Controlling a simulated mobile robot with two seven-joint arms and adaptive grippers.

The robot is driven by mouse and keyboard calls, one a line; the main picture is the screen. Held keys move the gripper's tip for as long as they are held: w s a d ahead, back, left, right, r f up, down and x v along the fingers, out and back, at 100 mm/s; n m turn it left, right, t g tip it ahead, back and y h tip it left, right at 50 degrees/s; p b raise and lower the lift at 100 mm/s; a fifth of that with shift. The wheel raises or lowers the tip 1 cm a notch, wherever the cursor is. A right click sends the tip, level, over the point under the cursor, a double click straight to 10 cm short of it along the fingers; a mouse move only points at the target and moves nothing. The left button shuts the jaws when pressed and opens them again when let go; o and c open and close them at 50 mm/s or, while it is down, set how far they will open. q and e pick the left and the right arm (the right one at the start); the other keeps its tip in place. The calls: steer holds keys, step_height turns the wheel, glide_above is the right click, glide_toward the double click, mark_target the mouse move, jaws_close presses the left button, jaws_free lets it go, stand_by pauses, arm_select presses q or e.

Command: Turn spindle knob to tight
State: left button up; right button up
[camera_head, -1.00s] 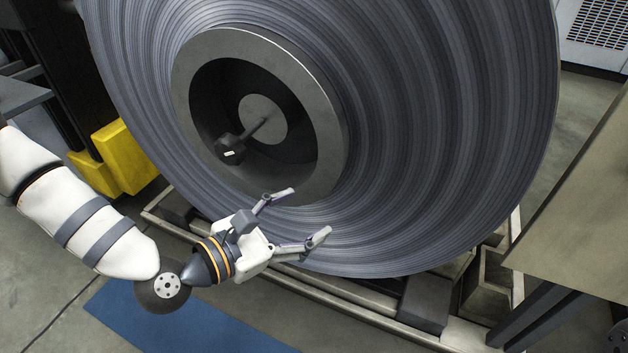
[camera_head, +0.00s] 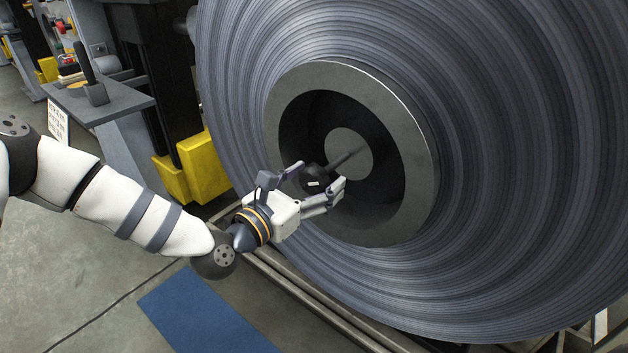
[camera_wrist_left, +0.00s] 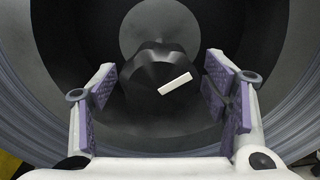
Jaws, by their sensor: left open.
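The spindle knob (camera_head: 316,178) is a dark faceted knob with a white mark, on a shaft in front of the round spindle hub (camera_head: 349,150). In the left wrist view the knob (camera_wrist_left: 158,88) sits between the two finger pads, and its white mark is tilted, its right end higher. My left gripper (camera_head: 318,182) is open, its fingers at either side of the knob. In the left wrist view gaps show between the pads and the knob, so neither pad appears to touch it. My right gripper is not in view.
The large steel coil (camera_head: 500,150) surrounds the hub's grey ring (camera_head: 415,190). A yellow block (camera_head: 206,165) and a dark machine column stand left of the coil. A grey shelf with a lever (camera_head: 97,93) is at upper left. A blue mat (camera_head: 205,315) lies on the floor.

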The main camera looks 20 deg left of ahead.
arm_select(q)
steer(key=c, duration=1.2)
